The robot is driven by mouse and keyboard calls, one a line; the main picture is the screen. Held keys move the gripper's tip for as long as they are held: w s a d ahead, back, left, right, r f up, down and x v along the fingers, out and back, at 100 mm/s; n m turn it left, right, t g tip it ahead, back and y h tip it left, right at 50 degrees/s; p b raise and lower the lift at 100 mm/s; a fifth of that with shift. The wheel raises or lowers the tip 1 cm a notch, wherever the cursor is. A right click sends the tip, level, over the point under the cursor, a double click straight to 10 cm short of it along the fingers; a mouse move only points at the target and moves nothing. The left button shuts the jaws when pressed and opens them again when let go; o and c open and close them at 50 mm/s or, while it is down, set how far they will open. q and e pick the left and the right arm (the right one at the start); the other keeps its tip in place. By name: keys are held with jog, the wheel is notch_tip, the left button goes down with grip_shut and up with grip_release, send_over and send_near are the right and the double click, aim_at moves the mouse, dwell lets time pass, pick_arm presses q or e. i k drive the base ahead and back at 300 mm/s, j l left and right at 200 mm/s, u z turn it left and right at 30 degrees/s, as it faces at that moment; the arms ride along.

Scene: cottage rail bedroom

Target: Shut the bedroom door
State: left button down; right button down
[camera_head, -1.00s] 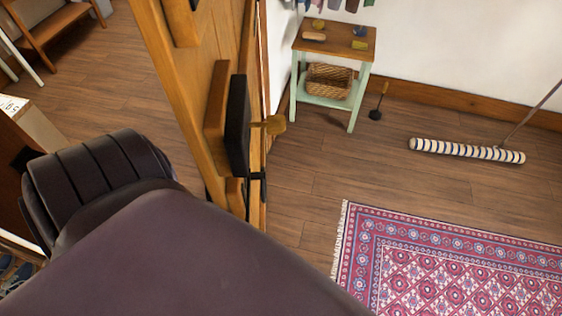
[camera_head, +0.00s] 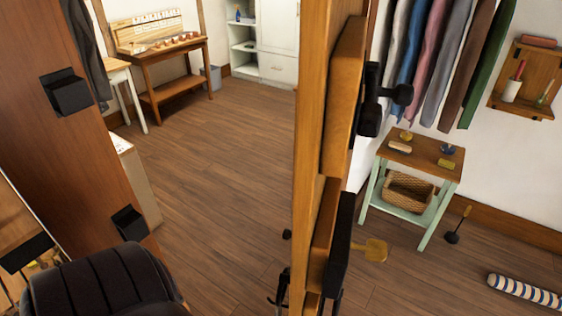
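The bedroom door (camera_head: 310,130) is seen almost edge-on, an orange wooden slab running down the middle of the head view. It stands open, with floor visible on both sides. A black lock plate (camera_head: 340,250) with a brass key-like knob (camera_head: 371,250) is on its right face, and a black latch piece (camera_head: 370,105) is higher up. Small dark parts (camera_head: 281,289) show by its lower left side; I cannot tell what they are. My dark arm link fills the bottom left corner.
A brown wooden panel (camera_head: 75,140) with black holders stands at left. Wooden floor (camera_head: 215,150) is clear left of the door. A green-legged side table (camera_head: 440,185) with a basket, hanging clothes and a striped roll (camera_head: 525,291) are at right. A desk (camera_head: 175,55) stands at the back.

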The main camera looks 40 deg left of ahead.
aim_at(333, 69)
jog(key=l+u, duration=0.2)
jog(key=u, duration=0.25)
jog(key=i+l+u, duration=0.1)
jog(key=l+u, duration=0.15)
jog(key=u, duration=0.25)
jog(key=l+u, duration=0.25)
jog(key=u, duration=0.2)
jog(key=l+u, duration=0.2)
jog(key=u, duration=0.25)
